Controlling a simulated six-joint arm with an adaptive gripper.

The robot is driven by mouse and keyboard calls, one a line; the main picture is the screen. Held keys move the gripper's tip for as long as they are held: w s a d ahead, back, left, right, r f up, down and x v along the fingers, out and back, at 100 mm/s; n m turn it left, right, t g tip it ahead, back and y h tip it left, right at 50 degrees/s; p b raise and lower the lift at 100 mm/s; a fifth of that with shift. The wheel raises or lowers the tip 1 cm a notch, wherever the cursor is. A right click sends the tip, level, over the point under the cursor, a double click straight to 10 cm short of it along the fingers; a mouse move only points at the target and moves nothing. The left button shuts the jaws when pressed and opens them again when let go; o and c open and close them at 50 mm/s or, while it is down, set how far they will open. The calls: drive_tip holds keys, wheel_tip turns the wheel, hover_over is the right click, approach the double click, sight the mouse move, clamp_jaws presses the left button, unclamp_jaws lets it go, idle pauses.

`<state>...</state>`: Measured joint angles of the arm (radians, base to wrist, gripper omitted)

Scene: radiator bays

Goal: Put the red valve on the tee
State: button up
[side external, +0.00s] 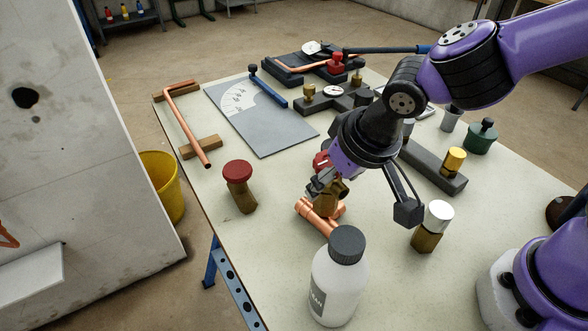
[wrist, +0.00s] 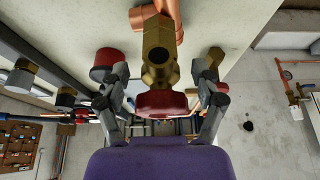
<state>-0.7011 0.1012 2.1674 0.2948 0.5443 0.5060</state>
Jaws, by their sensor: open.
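A valve with a brass body (wrist: 157,50) and a red cap lies between the fingers of my gripper (wrist: 162,76) in the wrist view. The fingers are open, with gaps on both sides of it. The brass body meets the copper tee (wrist: 172,14); how far it is seated cannot be told. In the side view my gripper (side external: 325,186) is low over the copper tee (side external: 312,212), which lies on the table and is partly hidden by the gripper and a bottle. A second red-capped brass piece (side external: 239,175) stands tilted to the left, apart from the gripper.
A white bottle (side external: 338,282) with a dark cap stands close in front of the tee. A white-capped brass piece (side external: 433,225) stands to the right. A dark block with a yellow-capped piece (side external: 454,161) is behind it. A grey plate (side external: 255,118) and copper pipe (side external: 184,122) lie farther back.

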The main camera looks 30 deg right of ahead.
drive_tip(key=v, duration=1)
drive_tip(key=s+d+t, duration=0.1)
drive_tip(key=s+d, duration=0.2)
drive_tip(key=d, duration=1.2)
drive_tip(key=shift+s+f, duration=0.25)
drive_tip(key=shift+s, duration=0.1)
